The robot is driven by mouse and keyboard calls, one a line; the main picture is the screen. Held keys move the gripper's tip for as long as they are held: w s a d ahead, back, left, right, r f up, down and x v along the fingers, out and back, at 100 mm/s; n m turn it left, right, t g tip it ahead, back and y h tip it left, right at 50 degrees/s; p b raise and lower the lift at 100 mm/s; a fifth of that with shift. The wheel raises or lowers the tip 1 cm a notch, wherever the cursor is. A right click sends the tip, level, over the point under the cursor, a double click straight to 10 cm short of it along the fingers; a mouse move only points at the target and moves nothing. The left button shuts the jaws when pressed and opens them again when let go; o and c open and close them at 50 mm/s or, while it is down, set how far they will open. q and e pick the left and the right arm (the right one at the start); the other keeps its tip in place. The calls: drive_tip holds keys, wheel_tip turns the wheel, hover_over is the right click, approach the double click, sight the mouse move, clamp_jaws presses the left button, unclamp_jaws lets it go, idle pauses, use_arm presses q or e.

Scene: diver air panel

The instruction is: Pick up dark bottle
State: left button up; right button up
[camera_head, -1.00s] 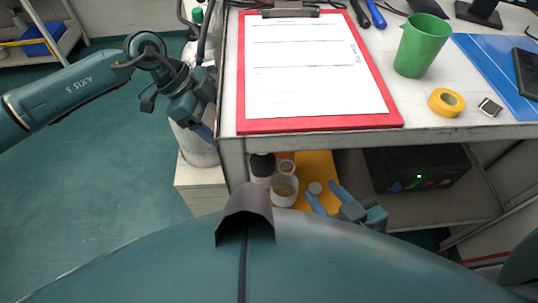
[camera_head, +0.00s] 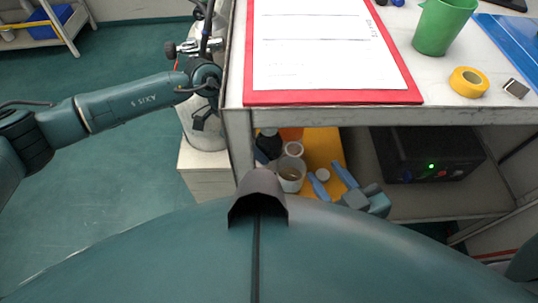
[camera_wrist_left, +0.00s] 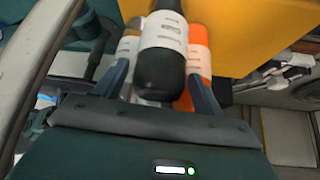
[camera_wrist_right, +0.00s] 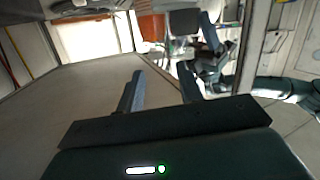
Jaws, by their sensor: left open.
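The dark bottle (camera_wrist_left: 158,75) with a white label shows large in the left wrist view, between the fingers of my left gripper (camera_wrist_left: 158,70). The fingers are apart on either side of it; I cannot tell whether they touch it. In the head view the bottle (camera_head: 268,145) is partly hidden under the tabletop, and my left gripper is hidden behind the table's left end. An orange bottle (camera_wrist_left: 199,55) stands close beside the dark one. My right gripper (camera_head: 327,170) is open and empty over the lower shelf, right of a whitish cup (camera_head: 290,176).
A yellow tray (camera_head: 325,148) lies under the containers. A black box (camera_head: 425,155) with a green light stands on the shelf to the right. The tabletop above holds a red clipboard (camera_head: 414,96), a green cup (camera_head: 443,25) and yellow tape (camera_head: 468,82). A gas cylinder (camera_head: 203,130) stands left of the table.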

use_arm(q)
drive_tip(key=shift+d, duration=0.1)
clamp_jaws()
idle(0.8)
